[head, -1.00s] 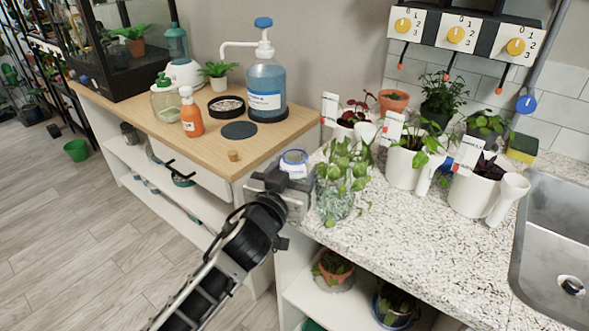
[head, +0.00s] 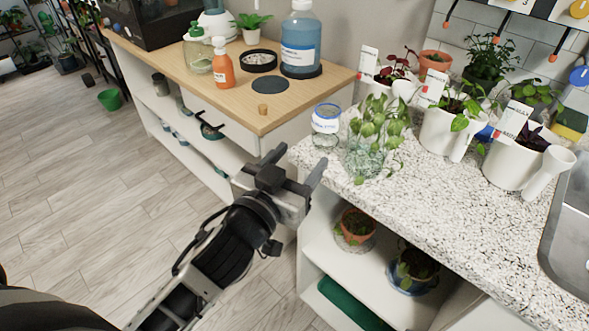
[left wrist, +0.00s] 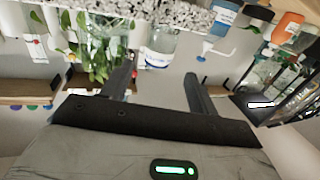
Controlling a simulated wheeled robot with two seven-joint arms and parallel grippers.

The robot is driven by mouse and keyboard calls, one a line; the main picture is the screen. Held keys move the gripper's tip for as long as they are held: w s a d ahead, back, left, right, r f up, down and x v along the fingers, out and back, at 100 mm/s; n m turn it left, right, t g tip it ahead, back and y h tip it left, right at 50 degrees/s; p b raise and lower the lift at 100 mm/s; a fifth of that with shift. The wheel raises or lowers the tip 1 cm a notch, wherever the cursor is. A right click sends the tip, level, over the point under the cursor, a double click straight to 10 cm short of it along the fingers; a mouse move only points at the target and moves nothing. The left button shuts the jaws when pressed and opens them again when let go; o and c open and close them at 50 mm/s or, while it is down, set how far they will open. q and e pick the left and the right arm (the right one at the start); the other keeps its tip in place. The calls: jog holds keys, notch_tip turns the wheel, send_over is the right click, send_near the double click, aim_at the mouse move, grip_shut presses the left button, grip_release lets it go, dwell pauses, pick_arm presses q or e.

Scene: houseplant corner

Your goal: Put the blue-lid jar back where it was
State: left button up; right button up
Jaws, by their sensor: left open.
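The blue-lid jar (head: 326,126) is a small clear jar with a white label and a blue top. It stands upright at the back left corner of the speckled counter (head: 440,205), beside a glass vase with leafy cuttings (head: 371,152). My left gripper (head: 296,163) is open and empty, in front of the counter's left corner, apart from the jar. In the left wrist view the jar (left wrist: 160,46) shows beyond the open fingers (left wrist: 158,74), with the scene upside down. My right gripper is not seen.
A wooden-topped cabinet (head: 215,98) at left holds a dark round mat (head: 270,85), a cork (head: 262,108), an orange bottle (head: 223,70) and a big blue bottle (head: 301,45). White pots (head: 447,130) stand to the right. Potted plants sit on the shelf below.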

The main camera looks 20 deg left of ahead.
pick_arm(q)
jog(key=s+d+f+g+h, duration=0.1)
jog(key=s+f+g, duration=0.2)
jog(key=s+f, duration=0.3)
jog(key=s+d+f+m+g, duration=0.1)
jog(key=s+f+g, duration=0.3)
jog(key=f, duration=0.9)
jog(key=shift+s+d+f+h, duration=0.4)
jog(key=shift+s, duration=0.85)
